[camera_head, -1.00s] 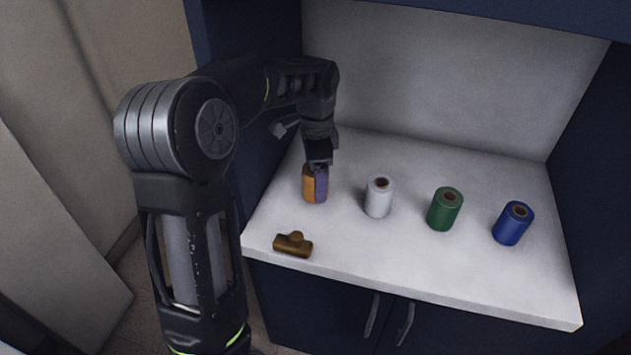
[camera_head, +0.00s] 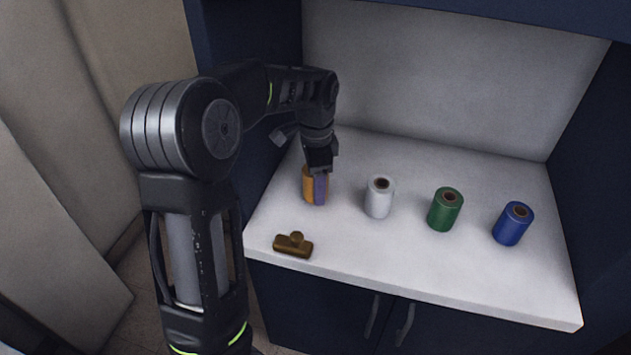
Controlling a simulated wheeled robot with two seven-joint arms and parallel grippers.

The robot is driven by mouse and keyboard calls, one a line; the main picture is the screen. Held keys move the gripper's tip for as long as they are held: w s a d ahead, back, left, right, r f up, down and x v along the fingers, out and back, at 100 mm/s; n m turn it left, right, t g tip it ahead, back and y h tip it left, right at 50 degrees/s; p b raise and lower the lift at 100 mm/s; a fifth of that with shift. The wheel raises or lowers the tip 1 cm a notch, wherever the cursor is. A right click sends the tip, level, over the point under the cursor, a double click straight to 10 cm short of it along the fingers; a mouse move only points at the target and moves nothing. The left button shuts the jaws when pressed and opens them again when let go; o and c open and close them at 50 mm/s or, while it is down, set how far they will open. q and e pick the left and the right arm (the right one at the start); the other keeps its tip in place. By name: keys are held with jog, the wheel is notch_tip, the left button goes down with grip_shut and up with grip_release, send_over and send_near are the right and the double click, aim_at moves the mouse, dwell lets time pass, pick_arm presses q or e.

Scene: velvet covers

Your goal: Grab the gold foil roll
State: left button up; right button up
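The gold foil roll (camera_head: 308,188) stands upright on the white counter at the left end of a row of rolls. My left gripper (camera_head: 317,185) points down over it from above. One purple-grey finger shows in front of the roll's right side and hides part of it. The other finger is hidden, so I cannot tell whether the gripper is shut on the roll. My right gripper is not in view.
To the right stand a white roll (camera_head: 379,197), a green roll (camera_head: 444,209) and a blue roll (camera_head: 513,223). A small brown object (camera_head: 293,244) lies near the front edge of the counter (camera_head: 420,268). Dark cabinet walls flank the counter.

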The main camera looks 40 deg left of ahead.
pick_arm(q)
jog(key=c, duration=1.2)
jog(key=shift+o, duration=0.2)
jog(key=shift+r, duration=0.1)
notch_tip(320, 180, up, 10)
jog(key=shift+f+p, duration=0.1)
jog(key=shift+p, duration=0.3)
